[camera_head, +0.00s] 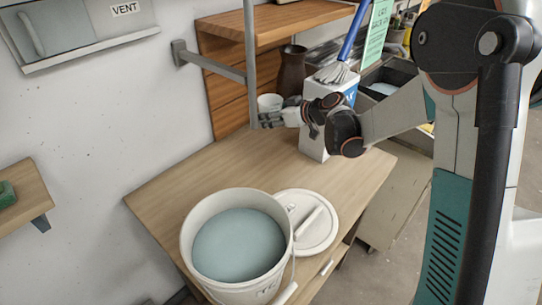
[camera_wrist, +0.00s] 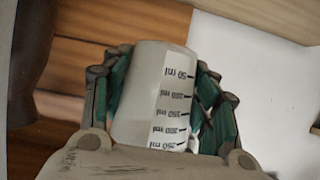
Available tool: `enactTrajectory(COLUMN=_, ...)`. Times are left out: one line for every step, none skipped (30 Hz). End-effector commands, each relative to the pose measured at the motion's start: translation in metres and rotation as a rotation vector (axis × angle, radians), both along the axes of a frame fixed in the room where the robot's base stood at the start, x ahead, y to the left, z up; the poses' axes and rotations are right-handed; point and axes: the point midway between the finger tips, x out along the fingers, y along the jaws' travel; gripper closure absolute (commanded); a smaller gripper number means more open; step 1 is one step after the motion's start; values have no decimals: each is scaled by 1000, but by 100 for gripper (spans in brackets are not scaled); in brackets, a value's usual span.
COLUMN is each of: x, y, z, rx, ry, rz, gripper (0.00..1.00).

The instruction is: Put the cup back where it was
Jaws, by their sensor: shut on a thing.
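The cup is white and shows in the wrist view (camera_wrist: 145,90), with a printed ml scale on its side. My gripper (camera_wrist: 160,105) is shut on it, with green-padded fingers on both sides of its wall. In the head view the cup (camera_head: 269,102) shows small at the back of the wooden table, near the slatted wooden panel, with my gripper (camera_head: 274,118) at it. I cannot tell whether its base touches the table.
A brown vase (camera_head: 291,70) stands just behind. A white box (camera_head: 313,142) with a blue-handled brush (camera_head: 340,65) above it is close to my wrist. A bucket of blue-grey glaze (camera_head: 238,245) and a lid (camera_head: 318,238) are at the front. The table's middle is clear.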

Motion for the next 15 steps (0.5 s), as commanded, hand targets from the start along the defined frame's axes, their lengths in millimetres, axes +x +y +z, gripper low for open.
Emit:
enactTrajectory(x=0, y=0, z=-17, rx=0, ry=0, rz=0, gripper=81)
enactTrajectory(x=0, y=0, z=-25, rx=0, ry=0, rz=-1, gripper=81)
enactTrajectory(x=0, y=0, z=-35, rx=0, ry=0, rz=-1, gripper=81)
enactTrajectory(x=0, y=0, z=-42, rx=0, ry=0, rz=-1, gripper=81)
enactTrajectory(x=0, y=0, z=-50, rx=0, ry=0, rz=-1, gripper=81)
enactTrajectory(x=0, y=0, z=-59, rx=0, ry=0, rz=-1, gripper=81)
enactTrajectory(x=0, y=0, z=-66, rx=0, ry=0, rz=-1, gripper=81)
enactTrajectory(x=0, y=0, z=-73, rx=0, ry=0, rz=-1, gripper=81)
enactTrajectory(x=0, y=0, z=-81, rx=0, ry=0, rz=-1, gripper=81)
enactTrajectory(x=0, y=0, z=-87, rx=0, ry=0, rz=-1, gripper=81)
enactTrajectory(x=0, y=0, z=-92, rx=0, ry=0, rz=-1, gripper=81)
enactTrajectory(x=0, y=-1, z=-97, rx=0, ry=0, rz=-1, gripper=81)
enactTrajectory(x=0, y=0, z=-101, rx=0, ry=0, rz=-1, gripper=81)
enactTrajectory(x=0, y=0, z=-104, rx=0, ry=0, rz=-1, gripper=81)
enactTrajectory(x=0, y=0, z=-106, rx=0, ry=0, rz=-2, gripper=81)
